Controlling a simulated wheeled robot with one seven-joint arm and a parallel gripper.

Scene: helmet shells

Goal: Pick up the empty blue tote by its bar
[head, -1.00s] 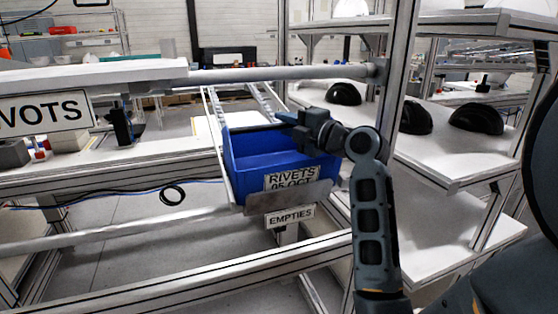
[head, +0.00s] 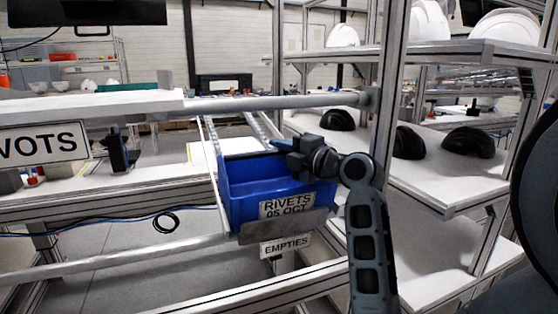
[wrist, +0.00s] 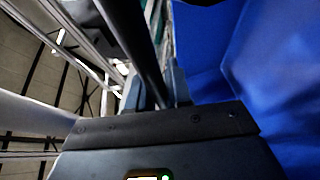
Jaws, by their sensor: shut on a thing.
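The blue tote (head: 245,205) sits on the sloped chute above the EMPTIES sign, with a RIVETS 05 OCT label on its front. I see no contents in the part of its inside that shows. My gripper (head: 283,146) is at the tote's upper right side. In the wrist view my gripper (wrist: 158,88) is shut on the dark bar (wrist: 132,30), which runs between its fingers. The tote's blue wall (wrist: 285,80) fills the right of that view. The exact finger contact is partly hidden.
A metal lip plate (head: 285,225) and the EMPTIES sign (head: 286,245) are in front of the tote. A grey rail (head: 280,103) crosses above and behind it. A frame post (head: 396,90) and shelves with black shells (head: 467,142) stand to the right.

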